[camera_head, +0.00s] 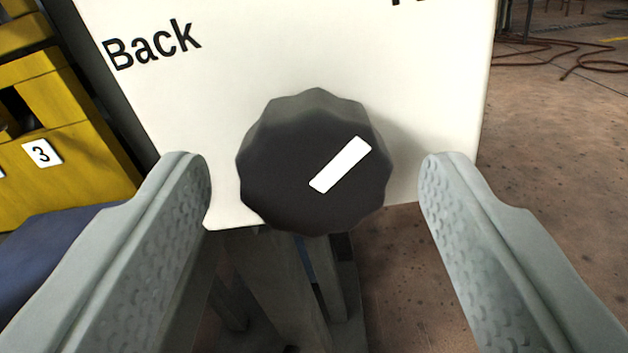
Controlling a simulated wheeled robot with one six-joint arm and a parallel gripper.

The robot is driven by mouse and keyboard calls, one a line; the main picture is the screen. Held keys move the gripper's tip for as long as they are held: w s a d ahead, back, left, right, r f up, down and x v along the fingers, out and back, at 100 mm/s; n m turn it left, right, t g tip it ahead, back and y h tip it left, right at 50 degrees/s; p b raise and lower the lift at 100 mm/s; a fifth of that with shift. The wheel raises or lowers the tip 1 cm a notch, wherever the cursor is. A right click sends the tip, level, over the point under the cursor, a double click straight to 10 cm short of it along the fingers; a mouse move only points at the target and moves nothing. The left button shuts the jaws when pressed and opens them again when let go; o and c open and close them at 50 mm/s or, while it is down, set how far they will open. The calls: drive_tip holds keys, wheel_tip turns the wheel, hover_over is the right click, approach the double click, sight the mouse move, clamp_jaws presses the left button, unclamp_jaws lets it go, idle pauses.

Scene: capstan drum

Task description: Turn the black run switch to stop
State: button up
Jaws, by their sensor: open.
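The black run switch (290,165) is a scalloped round knob in the middle of the head camera view. Its white pointer mark (340,165) slants up to the right. It sits on a white panel (270,60) with the word "Back" at the upper left; another label at the top edge, right of centre, is cut off and unreadable. My gripper (315,185) is open, with one grey finger on each side of the knob. A gap shows between each finger and the knob, so neither appears to touch it.
A yellow cabinet (75,130) with a "3" label stands at the left, with a dark blue surface (45,245) below it. Supports show under the panel. Brown floor (560,140) lies open at the right, with a reddish hose (560,50) farther back.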

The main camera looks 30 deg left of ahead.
drive_tip(key=c, duration=1)
drive_tip(key=n, duration=0.4)
drive_tip(key=shift+n, duration=2.8)
